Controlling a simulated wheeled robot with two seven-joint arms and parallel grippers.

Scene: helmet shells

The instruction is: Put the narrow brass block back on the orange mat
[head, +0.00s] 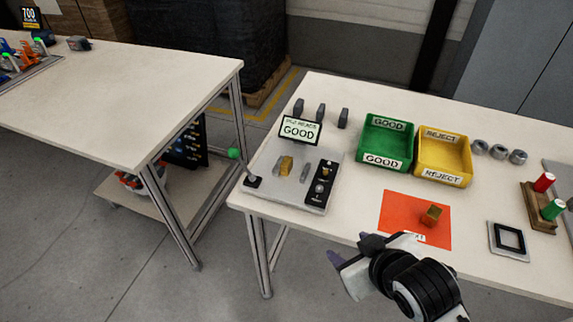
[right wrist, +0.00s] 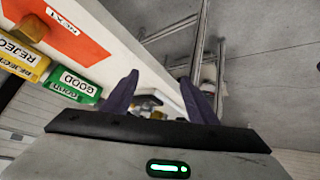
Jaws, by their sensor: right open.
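One brass block (head: 286,165) stands on the grey test fixture (head: 318,200), in front of a display reading GOOD. Another brass block (head: 432,214) sits on the right part of the orange mat (head: 400,208); I cannot tell for sure which block is the narrow one. The right wrist view shows the mat (right wrist: 75,38) and a brass block (right wrist: 32,27) on it at the upper left. My right gripper (head: 353,250) is open and empty near the table's front edge, left of and in front of the mat. My left gripper is out of view.
A green GOOD bin (head: 385,141) and a yellow REJECT bin (head: 443,154) stand behind the mat. Several grey parts stand at the back.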

